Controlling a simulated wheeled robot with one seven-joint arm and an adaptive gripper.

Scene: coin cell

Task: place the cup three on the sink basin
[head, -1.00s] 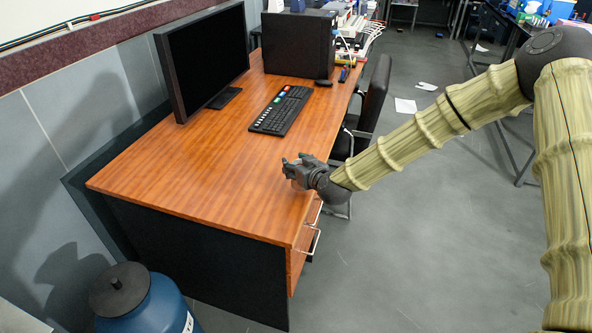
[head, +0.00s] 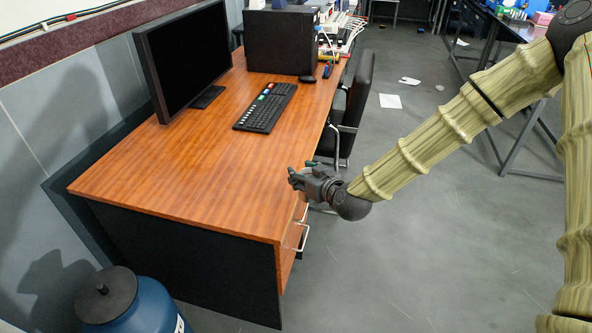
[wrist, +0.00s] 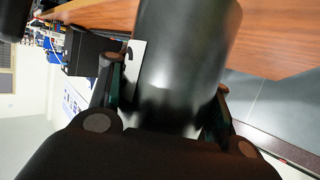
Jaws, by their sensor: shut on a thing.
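My gripper (head: 301,173) is at the right edge of the wooden desk in the head view. In the wrist view my gripper (wrist: 168,98) is shut on a dark, glossy cylindrical cup (wrist: 182,65), with one finger on each side of it. No sink basin shows in either view.
The wooden desk (head: 190,180) holds a monitor (head: 183,57), a keyboard (head: 266,107) and a black computer case (head: 281,40). A black chair (head: 355,105) stands right of the desk. A blue container (head: 140,305) is at the lower left. Grey floor to the right is mostly clear.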

